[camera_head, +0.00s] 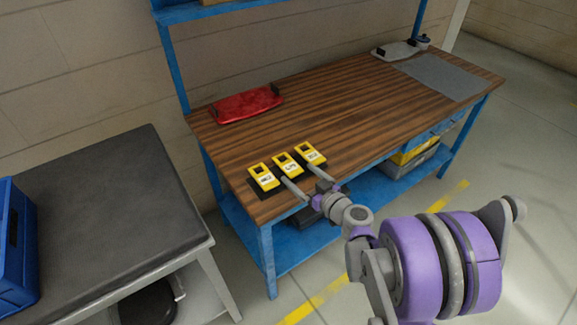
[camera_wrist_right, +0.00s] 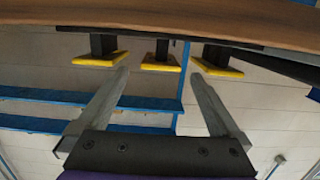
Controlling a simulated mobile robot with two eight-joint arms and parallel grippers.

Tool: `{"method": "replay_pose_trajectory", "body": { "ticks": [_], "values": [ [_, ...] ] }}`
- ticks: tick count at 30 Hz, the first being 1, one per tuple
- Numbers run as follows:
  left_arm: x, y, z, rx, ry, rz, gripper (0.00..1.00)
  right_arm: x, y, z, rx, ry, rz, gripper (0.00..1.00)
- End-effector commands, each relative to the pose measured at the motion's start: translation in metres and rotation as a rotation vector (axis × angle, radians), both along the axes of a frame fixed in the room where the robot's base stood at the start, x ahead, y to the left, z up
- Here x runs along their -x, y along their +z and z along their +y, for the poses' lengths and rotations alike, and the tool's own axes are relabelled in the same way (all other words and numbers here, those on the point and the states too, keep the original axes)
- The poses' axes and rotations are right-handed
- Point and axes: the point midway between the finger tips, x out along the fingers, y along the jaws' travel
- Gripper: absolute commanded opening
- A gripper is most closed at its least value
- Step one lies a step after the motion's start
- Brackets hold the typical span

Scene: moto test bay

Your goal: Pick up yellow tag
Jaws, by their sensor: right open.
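Three yellow tags with white labels stand in a row near the front left edge of the wooden workbench: a left one (camera_head: 264,178), a middle one (camera_head: 288,165) and a right one (camera_head: 311,154). In the upside-down right wrist view they show as yellow plates on dark supports, the middle one (camera_wrist_right: 160,67) between my fingertips in the picture. My right gripper (camera_head: 302,178) is open and empty at the bench's front edge, just in front of the tags. Whether a finger touches a tag cannot be told. My left gripper is out of view.
A red object (camera_head: 247,104) lies behind the tags on the workbench (camera_head: 350,105). A grey mat (camera_head: 440,76) covers its right end. A dark-topped table (camera_head: 110,200) with a blue crate (camera_head: 15,245) stands at left. The bench's middle is clear.

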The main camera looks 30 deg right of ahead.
Motion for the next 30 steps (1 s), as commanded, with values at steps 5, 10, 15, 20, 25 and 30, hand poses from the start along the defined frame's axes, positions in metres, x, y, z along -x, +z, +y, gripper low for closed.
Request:
{"method": "replay_pose_trajectory", "body": {
  "ticks": [5,10,15,20,25,30],
  "values": [
    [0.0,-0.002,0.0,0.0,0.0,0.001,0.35,-0.022,-0.004,0.002,0.0,0.002,0.0,1.0],
    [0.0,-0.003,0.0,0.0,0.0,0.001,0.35,-0.045,-0.008,0.004,0.001,0.002,0.0,1.0],
    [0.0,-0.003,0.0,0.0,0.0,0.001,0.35,-0.048,-0.008,0.004,0.0,0.0,0.0,1.0],
    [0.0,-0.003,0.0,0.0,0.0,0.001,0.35,-0.048,-0.008,0.004,0.0,0.0,0.0,0.84],
    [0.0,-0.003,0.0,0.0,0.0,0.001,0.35,-0.048,-0.008,0.004,0.0,0.0,0.0,0.53],
    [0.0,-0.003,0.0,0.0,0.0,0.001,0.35,-0.048,-0.008,0.004,0.0,0.0,0.0,0.23]
  ]
}}
